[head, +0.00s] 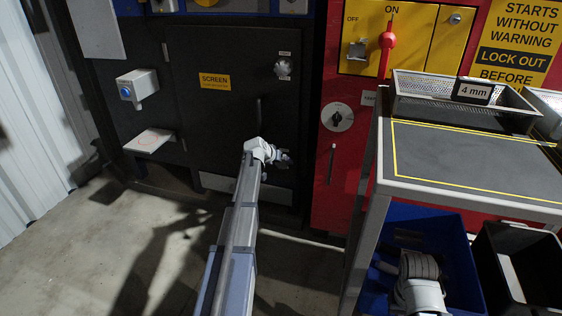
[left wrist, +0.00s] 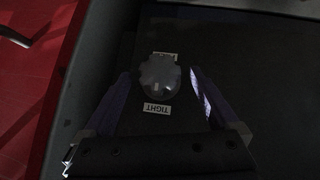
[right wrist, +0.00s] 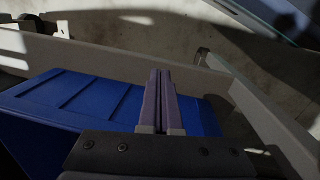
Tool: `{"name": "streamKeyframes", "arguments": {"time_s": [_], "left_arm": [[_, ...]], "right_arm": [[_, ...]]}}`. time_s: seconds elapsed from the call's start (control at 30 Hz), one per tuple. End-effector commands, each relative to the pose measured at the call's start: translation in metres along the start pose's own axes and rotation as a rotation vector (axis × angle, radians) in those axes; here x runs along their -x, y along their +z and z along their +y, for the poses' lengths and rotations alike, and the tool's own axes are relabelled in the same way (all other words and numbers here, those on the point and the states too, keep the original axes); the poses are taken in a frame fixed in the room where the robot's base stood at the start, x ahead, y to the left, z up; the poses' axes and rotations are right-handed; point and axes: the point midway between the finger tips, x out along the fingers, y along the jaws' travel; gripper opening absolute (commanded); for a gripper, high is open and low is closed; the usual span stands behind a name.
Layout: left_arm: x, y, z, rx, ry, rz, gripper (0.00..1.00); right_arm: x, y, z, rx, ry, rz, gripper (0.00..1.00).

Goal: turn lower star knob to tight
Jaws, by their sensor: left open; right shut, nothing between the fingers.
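The lower star knob (left wrist: 160,76) is a rounded grey knob on a dark panel in the left wrist view. A TIGHT label (left wrist: 157,108) lies on its near side, and a second label (left wrist: 163,56), too small to read, on its far side. My left gripper (left wrist: 160,85) is open, with one finger on each side of the knob and visible gaps between. In the head view the left gripper (head: 281,157) is at the low right part of the dark SCREEN door (head: 215,115) and mostly hides the knob. My right gripper (right wrist: 160,75) is shut and empty.
The upper star knob (head: 283,68) is higher on the same door, above a door handle (head: 258,109). A red panel with a rotary switch (head: 337,117) stands to the right. A grey bench (head: 470,160) and blue bin (head: 395,220) are near my right arm.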

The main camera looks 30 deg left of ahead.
Motion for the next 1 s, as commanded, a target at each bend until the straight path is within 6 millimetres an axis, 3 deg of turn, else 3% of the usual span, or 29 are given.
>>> {"name": "streamKeyframes", "arguments": {"time_s": [0.1,0.33,1.0], "left_arm": [[0.025,-0.002,0.001,0.001,-0.001,0.000,0.94],[0.057,-0.002,0.002,0.001,0.000,0.000,0.94],[0.058,0.000,0.000,0.000,0.000,0.000,0.94]], "right_arm": [[0.019,0.001,0.002,0.000,0.000,-0.001,0.00],[0.040,0.003,0.004,0.000,0.000,-0.003,0.00],[0.040,0.003,0.004,0.000,0.000,-0.003,0.00]]}}
